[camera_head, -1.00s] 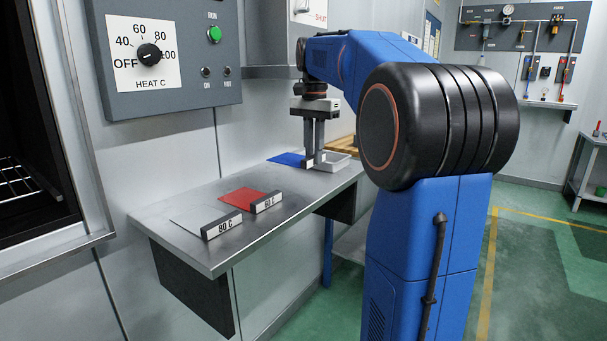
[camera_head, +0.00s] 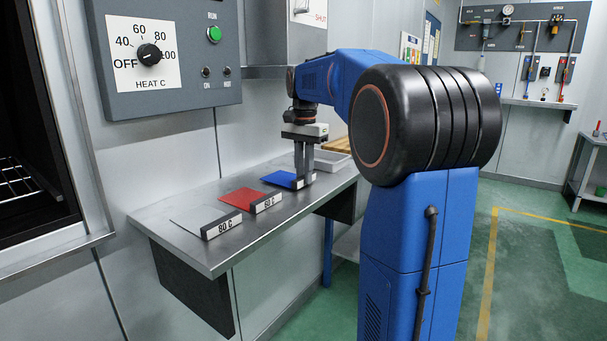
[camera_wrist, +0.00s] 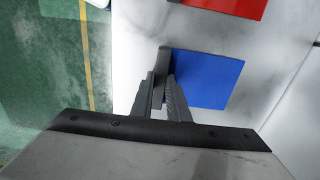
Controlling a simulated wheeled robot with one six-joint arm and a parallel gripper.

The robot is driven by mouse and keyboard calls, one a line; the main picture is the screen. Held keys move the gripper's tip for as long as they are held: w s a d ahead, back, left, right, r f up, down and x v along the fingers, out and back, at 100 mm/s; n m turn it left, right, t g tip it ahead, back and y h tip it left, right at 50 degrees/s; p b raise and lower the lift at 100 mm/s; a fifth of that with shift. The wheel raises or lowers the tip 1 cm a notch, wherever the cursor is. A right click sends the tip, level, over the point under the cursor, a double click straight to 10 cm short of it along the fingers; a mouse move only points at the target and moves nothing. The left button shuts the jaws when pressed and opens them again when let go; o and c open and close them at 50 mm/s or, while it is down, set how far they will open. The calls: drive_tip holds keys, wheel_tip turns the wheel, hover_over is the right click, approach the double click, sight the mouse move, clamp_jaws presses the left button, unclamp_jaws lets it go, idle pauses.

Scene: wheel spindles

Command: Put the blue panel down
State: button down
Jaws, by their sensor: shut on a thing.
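The blue panel (camera_head: 280,179) is flat or nearly so at the metal shelf (camera_head: 216,247), just right of the red panel. I cannot tell whether it touches the shelf. My gripper (camera_head: 302,181) points down and is shut on the panel's front handle block, which the fingers largely hide. In the wrist view the blue panel (camera_wrist: 212,82) extends to the right of my gripper (camera_wrist: 166,72).
The red panel (camera_head: 241,195) and the grey panel (camera_head: 196,217) lie further left, each with a labelled front block. A pale tray (camera_head: 330,161) stands behind right of my gripper. The control box with dial (camera_head: 150,56) hangs on the wall. The shelf's front edge is close.

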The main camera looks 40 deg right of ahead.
drive_tip(key=shift+w+f, duration=0.1)
drive_tip(key=shift+f, duration=0.1)
drive_tip(key=c, duration=1.7)
unclamp_jaws()
drive_tip(key=shift+f, duration=0.1)
wheel_tip(320, 180, up, 8)
drive_tip(key=shift+f, duration=0.1)
